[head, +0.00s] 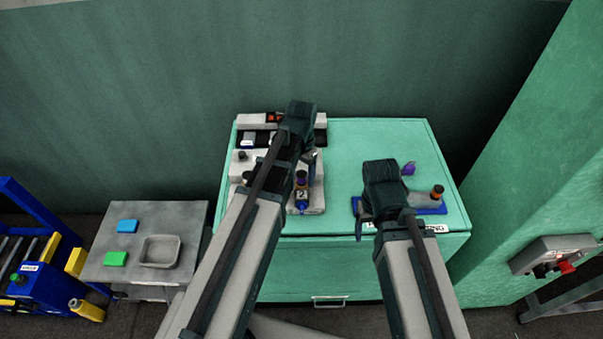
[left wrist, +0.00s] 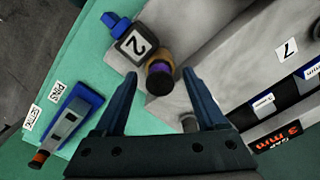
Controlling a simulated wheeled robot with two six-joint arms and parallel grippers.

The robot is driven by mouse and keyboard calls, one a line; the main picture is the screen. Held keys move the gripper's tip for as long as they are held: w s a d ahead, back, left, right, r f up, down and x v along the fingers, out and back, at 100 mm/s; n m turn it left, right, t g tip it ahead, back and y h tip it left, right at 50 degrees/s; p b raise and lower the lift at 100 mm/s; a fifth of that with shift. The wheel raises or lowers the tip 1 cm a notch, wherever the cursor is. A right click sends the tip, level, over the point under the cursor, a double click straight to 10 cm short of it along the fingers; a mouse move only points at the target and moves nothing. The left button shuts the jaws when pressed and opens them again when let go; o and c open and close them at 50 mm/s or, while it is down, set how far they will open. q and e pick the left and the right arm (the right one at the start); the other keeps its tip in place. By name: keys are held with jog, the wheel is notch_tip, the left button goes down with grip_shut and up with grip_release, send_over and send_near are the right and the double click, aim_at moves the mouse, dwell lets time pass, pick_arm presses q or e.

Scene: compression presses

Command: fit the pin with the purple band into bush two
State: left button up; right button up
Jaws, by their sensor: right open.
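The pin with the purple band (head: 301,178) stands upright at the block labelled 2 (head: 303,195), at the front right of the grey fixture. In the left wrist view its orange-brown collar, purple band and dark top (left wrist: 160,77) show beside the dark block with the 2 label (left wrist: 133,45). How deep it sits in bush two cannot be told. My left gripper (left wrist: 150,75) is open, its fingers apart on either side of the pin; in the head view it is above the fixture (head: 308,155), fingers partly hidden. My right gripper (head: 372,214) is open at the blue pin tray.
The blue tray (head: 358,206) holds a grey piece with an orange-and-black end (head: 437,192). A purple object (head: 408,168) lies behind it. The grey fixture (head: 240,165) has other blocks and a display. The green tabletop (head: 345,140) is clear at the back.

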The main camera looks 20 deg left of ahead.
aim_at(302, 174)
pick_arm(q)
jog(key=shift+r, duration=0.1)
notch_tip(302, 174, up, 14)
jog(key=p, duration=1.3)
jog(key=shift+f+p, duration=0.2)
jog(key=shift+p, duration=0.2)
jog(key=s+d+f+b, duration=0.3)
jog(key=s+d, duration=0.2)
jog(key=s, duration=0.2)
jog(key=s+d+f+n+y+b, duration=0.1)
jog(key=s+d+f+b, duration=0.2)
jog(key=s, duration=0.4)
jog(key=shift+s+d+f+b, duration=0.15)
jog(key=shift+d+f+b, duration=0.3)
jog(key=shift+d, duration=0.8)
